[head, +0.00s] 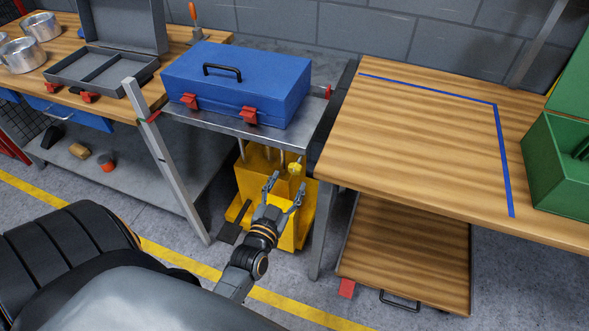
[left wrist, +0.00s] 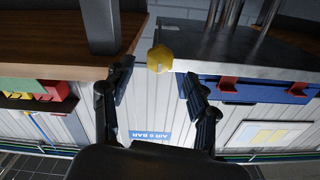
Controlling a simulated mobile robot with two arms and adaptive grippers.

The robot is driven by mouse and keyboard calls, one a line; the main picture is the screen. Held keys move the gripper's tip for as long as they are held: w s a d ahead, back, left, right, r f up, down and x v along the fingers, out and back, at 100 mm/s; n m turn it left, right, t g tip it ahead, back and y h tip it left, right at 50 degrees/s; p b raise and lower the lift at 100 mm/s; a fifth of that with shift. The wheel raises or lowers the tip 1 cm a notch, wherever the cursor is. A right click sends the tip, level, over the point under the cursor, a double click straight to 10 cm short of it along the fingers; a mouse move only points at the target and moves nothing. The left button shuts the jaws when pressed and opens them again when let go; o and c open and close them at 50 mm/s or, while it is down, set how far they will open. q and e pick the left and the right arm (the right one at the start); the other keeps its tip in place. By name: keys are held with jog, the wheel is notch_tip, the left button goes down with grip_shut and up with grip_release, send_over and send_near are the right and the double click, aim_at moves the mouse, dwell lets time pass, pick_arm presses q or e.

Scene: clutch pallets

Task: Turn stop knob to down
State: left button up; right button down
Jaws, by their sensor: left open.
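The stop knob (head: 295,168) is a small yellow faceted knob in front of the yellow lift (head: 262,172) under the blue toolbox. It also shows in the left wrist view (left wrist: 160,58), near the metal platform's edge. Its turn position cannot be read. My left gripper (head: 285,187) is open and empty, its fingers pointing towards the knob. In the left wrist view my left gripper (left wrist: 156,80) has the knob just beyond and between its fingertips, apparently not touching. My right gripper is not in view.
A blue toolbox (head: 240,85) with red latches sits on the metal platform (head: 240,128). A wooden bench (head: 420,140) with blue tape stands at right, a green box (head: 560,175) on it. A slanted grey post (head: 165,160) stands left of the lift.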

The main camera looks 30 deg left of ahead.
aim_at(294, 172)
pick_arm(q)
jog(key=x, duration=0.5)
jog(key=shift+w, duration=0.25)
jog(key=c, duration=1.2)
